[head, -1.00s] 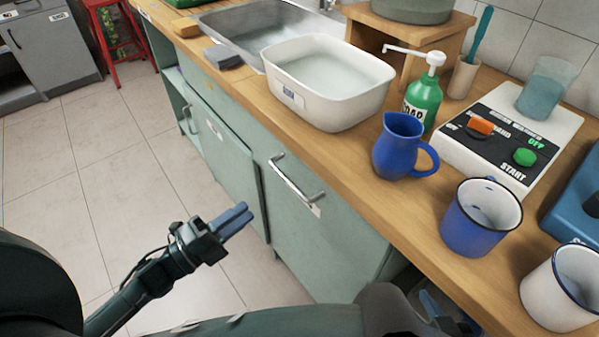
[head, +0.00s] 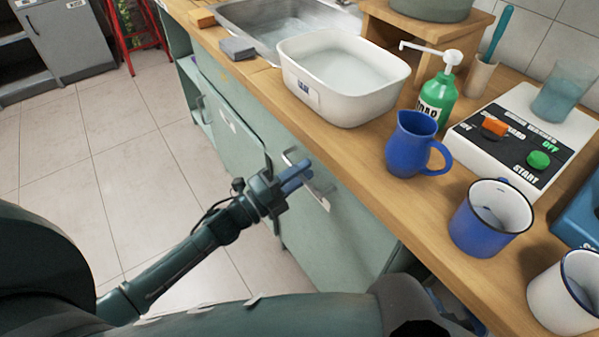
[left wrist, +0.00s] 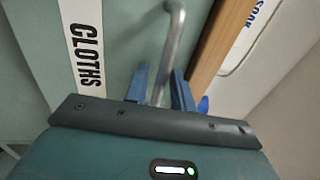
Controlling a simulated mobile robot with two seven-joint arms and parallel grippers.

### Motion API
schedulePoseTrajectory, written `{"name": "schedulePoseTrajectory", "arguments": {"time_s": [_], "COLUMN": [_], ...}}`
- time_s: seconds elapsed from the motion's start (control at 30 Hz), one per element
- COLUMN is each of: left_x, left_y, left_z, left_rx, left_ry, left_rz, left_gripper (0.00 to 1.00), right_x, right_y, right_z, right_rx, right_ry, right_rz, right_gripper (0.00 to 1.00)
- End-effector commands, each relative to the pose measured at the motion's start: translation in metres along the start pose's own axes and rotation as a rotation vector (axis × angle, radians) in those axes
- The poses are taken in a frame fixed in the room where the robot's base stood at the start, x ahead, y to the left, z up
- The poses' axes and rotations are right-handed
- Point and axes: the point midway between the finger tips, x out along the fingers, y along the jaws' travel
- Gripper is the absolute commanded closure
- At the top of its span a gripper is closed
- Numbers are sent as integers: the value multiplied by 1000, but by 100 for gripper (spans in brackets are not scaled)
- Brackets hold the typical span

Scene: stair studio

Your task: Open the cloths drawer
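The cloths drawer is the pale green front (head: 315,225) under the wooden counter, and it looks shut. Its white label reading CLOTHS (left wrist: 86,45) shows in the left wrist view. Its metal bar handle (left wrist: 172,45) runs between the fingers of my left gripper (left wrist: 160,88). The two blue fingers stand apart, one on each side of the bar, with a gap visible. In the head view my left gripper (head: 296,178) is at the handle (head: 288,155) and covers part of it. I cannot make out my right gripper.
On the counter (head: 360,205) stand a white basin (head: 345,100), a blue jug (head: 410,150), a green soap bottle (head: 437,98), a blue mug (head: 490,225), a white mug (head: 565,295) and a control box (head: 510,150). A similar front (head: 232,140) is to the left. The tiled floor (head: 130,190) is clear.

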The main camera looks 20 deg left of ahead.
Motion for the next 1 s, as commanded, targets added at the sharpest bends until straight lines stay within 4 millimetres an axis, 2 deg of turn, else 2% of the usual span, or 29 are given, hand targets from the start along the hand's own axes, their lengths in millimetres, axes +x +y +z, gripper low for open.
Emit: {"name": "schedulePoseTrajectory", "arguments": {"time_s": [0.13,0.43,1.0], "left_x": [0,0,-3], "left_y": [0,0,0], "left_z": [0,0,0], "left_rx": [0,-1,-1], "left_ry": [0,0,0], "left_rz": [0,0,1], "left_gripper": [77,100,100], "right_x": [0,0,0], "right_y": [0,0,0], "right_z": [0,0,-1], "right_rx": [1,0,0], "right_ry": [0,0,1], "right_rz": [0,0,1], "right_gripper": [64,64,64]}}
